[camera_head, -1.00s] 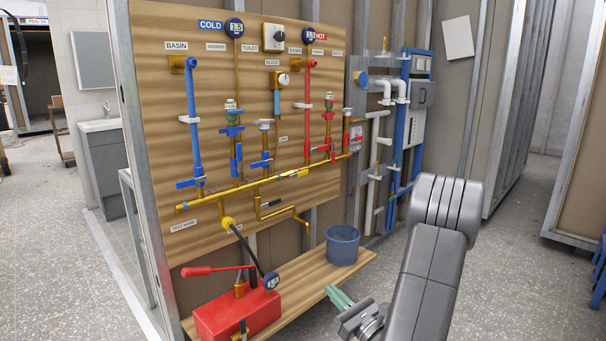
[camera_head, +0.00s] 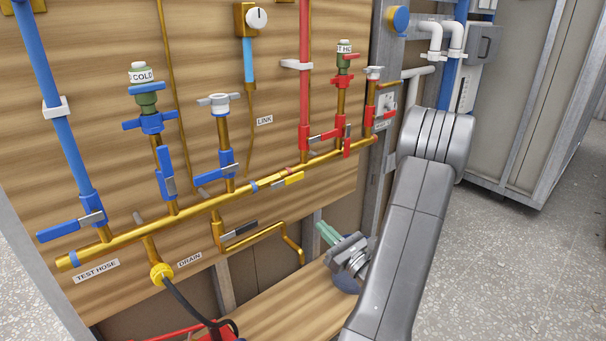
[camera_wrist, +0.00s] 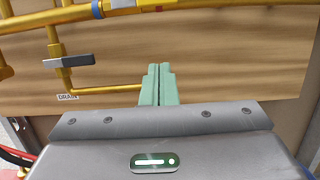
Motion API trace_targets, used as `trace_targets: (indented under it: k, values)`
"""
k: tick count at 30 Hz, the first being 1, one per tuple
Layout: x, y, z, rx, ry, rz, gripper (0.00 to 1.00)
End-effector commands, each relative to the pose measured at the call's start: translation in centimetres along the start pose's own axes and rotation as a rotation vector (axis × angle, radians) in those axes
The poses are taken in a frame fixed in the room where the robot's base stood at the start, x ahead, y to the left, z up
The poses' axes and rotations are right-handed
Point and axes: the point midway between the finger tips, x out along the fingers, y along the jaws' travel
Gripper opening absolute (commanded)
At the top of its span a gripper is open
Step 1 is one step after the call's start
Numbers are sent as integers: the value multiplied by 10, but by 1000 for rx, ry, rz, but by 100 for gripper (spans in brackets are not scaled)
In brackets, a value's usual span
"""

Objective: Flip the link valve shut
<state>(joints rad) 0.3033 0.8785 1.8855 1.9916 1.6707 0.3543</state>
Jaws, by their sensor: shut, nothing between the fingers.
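A blue band and a red band flank that stretch of pipe. In the wrist view the gripper (camera_wrist: 158,72) points at the wooden board.
A black-handled drain lever (camera_head: 240,233) and a bent brass pipe (camera_head: 270,231) lie below the main pipe. Blue levers (camera_head: 70,228) and red levers (camera_head: 325,134) stand close on either side. The wooden shelf (camera_head: 255,310) is below my gripper.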

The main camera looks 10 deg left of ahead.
Motion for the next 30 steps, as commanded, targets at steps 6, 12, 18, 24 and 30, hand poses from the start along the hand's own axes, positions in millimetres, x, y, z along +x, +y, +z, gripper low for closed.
trace_targets:
  k: [6, 12, 18, 24, 30]
  values:
    - [0, 0, 0, 0, 0, 0, 0]
    - [0, 0, 0, 0, 0, 0, 0]
    - [2, 0, 0, -1, 0, 1, 0]
    - [25, 1, 0, -2, -1, 5, 0]
    - [66, 1, 0, -3, -2, 6, 0]
